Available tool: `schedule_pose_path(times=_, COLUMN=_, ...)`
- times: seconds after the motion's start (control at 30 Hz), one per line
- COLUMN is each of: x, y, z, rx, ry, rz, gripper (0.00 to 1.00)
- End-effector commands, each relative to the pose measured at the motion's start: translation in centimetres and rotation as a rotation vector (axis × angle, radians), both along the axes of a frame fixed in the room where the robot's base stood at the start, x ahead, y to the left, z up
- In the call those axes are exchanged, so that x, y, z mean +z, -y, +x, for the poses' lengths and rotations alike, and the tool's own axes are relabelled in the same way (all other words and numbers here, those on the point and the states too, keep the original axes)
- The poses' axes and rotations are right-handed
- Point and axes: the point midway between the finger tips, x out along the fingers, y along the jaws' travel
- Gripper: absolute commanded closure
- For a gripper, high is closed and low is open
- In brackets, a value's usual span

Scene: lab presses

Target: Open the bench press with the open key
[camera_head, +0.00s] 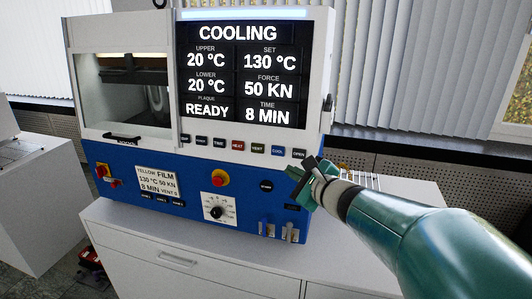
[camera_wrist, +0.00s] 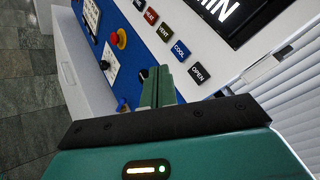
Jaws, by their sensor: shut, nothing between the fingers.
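The bench press (camera_head: 190,190) is white above and blue below, with a windowed chamber (camera_head: 124,90) at its left. Its display (camera_head: 240,75) reads COOLING, upper and lower 20 °C, set 130 °C, 50 KN, 8 MIN, READY. The black open key (camera_head: 299,153) is at the right end of the key row; it also shows in the wrist view (camera_wrist: 199,73). My gripper (camera_head: 303,175) is shut and empty, just below that key in the head view. In the wrist view its fingertips (camera_wrist: 157,82) appear left of the key. Whether they touch the panel I cannot tell.
Red heat (camera_head: 238,145), green vent (camera_head: 258,148) and blue cool (camera_head: 278,151) keys sit left of the open key. A red stop button (camera_head: 220,178) and a dial (camera_head: 216,211) are lower on the panel. The white bench (camera_head: 185,250) carries the press.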

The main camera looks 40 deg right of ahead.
Motion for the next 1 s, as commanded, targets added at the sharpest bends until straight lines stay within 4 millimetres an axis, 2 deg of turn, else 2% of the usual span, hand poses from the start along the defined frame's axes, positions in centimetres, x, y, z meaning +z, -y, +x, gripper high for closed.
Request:
schedule_pose_path(times=0.53, x=-0.1, y=0.9, z=0.2, rx=-0.013, ry=0.002, rz=0.006, gripper=1.0)
schedule_pose_path(times=1.0, x=-1.0, y=5.4, z=3.9, rx=-0.01, ry=-0.001, rz=0.004, gripper=1.0)
